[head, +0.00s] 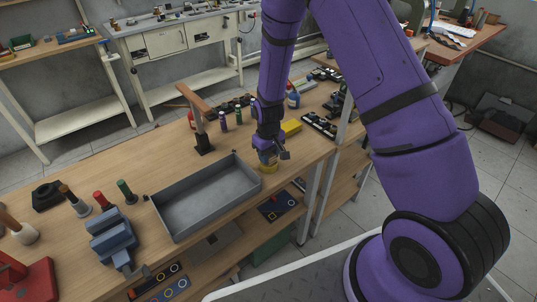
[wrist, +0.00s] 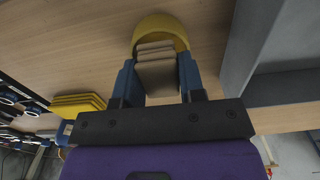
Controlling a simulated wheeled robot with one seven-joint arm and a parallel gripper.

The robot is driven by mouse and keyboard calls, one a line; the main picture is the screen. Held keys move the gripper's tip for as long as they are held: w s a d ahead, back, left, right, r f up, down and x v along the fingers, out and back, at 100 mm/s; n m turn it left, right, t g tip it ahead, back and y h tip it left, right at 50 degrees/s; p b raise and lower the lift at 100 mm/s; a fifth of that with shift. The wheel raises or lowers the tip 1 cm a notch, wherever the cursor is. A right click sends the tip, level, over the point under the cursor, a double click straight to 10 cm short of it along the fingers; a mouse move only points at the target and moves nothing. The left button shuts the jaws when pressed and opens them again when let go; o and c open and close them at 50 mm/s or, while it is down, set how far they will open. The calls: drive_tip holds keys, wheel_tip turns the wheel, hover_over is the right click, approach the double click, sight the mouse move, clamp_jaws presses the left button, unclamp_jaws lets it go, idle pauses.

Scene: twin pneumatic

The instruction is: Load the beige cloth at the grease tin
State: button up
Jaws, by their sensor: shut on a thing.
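My gripper (wrist: 157,88) is shut on the beige cloth (wrist: 156,66), a folded stack held between its two blue fingers in the wrist view. The round yellow grease tin (wrist: 160,24) is just beyond the fingertips, and the cloth's far end overlaps the tin's opening in the picture. I cannot tell whether the cloth touches the grease inside. In the head view my gripper (head: 268,152) points down over the tin (head: 267,167), which stands on the wooden bench near its front edge. The cloth is mostly hidden there by the fingers.
A grey open tray (head: 207,198) stands just left of the tin and is empty. A yellow stack (head: 291,127) lies behind right of my gripper. A blue vise (head: 113,237) is at the left front.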

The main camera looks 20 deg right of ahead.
drive_tip(key=shift+f, duration=0.6)
idle(1.3)
drive_tip(key=shift+r, duration=0.1)
drive_tip(key=shift+r, duration=3.45)
